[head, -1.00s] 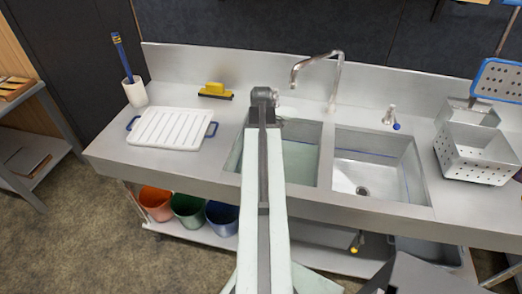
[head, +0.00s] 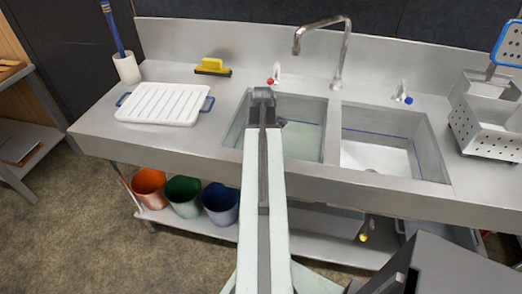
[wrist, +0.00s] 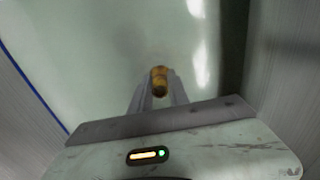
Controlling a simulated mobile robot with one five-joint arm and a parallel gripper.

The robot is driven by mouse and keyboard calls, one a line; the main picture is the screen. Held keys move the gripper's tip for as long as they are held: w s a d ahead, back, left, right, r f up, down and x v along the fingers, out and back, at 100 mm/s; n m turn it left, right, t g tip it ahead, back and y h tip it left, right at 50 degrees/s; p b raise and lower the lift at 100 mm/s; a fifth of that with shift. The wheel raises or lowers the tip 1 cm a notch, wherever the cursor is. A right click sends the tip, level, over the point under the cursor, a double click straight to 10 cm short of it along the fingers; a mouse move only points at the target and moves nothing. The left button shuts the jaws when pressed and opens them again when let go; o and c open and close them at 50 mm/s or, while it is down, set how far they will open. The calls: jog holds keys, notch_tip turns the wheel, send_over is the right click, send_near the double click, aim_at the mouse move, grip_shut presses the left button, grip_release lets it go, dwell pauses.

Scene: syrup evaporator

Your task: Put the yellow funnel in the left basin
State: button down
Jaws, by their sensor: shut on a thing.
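The yellow funnel (wrist: 159,80) shows in the wrist view as a small orange-yellow piece between the fingertips of my gripper (wrist: 160,92), which is shut on it. Only part of the funnel shows, and my arm hides it in the head view. The left basin (head: 308,139) is a steel sink with a pale green inside, below the end of my arm. Its pale green floor (wrist: 95,50) fills much of the wrist view, with walls on both sides. My gripper points down over this basin; the height of the funnel above the floor is hard to tell.
The right basin (head: 390,158) is beside it, behind a steel divider. A tall faucet (head: 340,55) stands behind the divider, with a red-knobbed tap (head: 275,75) to its left.

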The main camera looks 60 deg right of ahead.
jog(key=shift+f+b, duration=0.65)
jog(key=shift+f, duration=0.5)
jog(key=shift+f, duration=0.25)
jog(key=c, duration=1.2)
grip_release()
jog(key=shift+o, duration=0.2)
jog(key=o, duration=0.5)
jog(key=shift+w, duration=0.1)
jog(key=shift+r, duration=0.15)
